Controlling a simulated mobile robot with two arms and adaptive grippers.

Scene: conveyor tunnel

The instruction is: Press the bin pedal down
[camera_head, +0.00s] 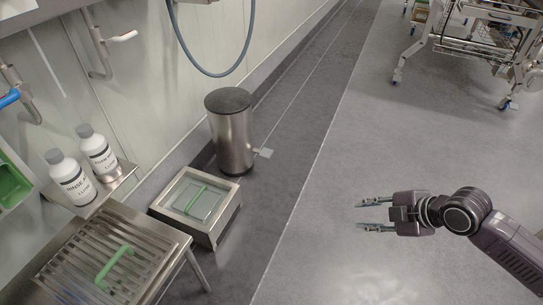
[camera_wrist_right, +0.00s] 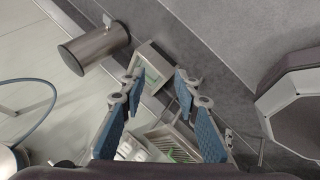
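The bin (camera_head: 230,131) is a steel cylinder with a dark lid, standing upright on the floor by the wall. Its pedal (camera_head: 265,153) is a small pale plate sticking out near the base on the right side. My right gripper (camera_head: 361,215) is open and empty, right of the bin and well apart from the pedal. In the wrist view its two blue-padded fingers (camera_wrist_right: 158,82) are spread with nothing between them. My left gripper is not in view.
A steel box (camera_head: 207,233) with a green handle stands in front of the bin. A slatted steel table (camera_head: 165,250) and two white bottles (camera_head: 72,179) are at the lower left. A wheeled cart (camera_head: 467,48) stands at the far right. Floor between bin and gripper is clear.

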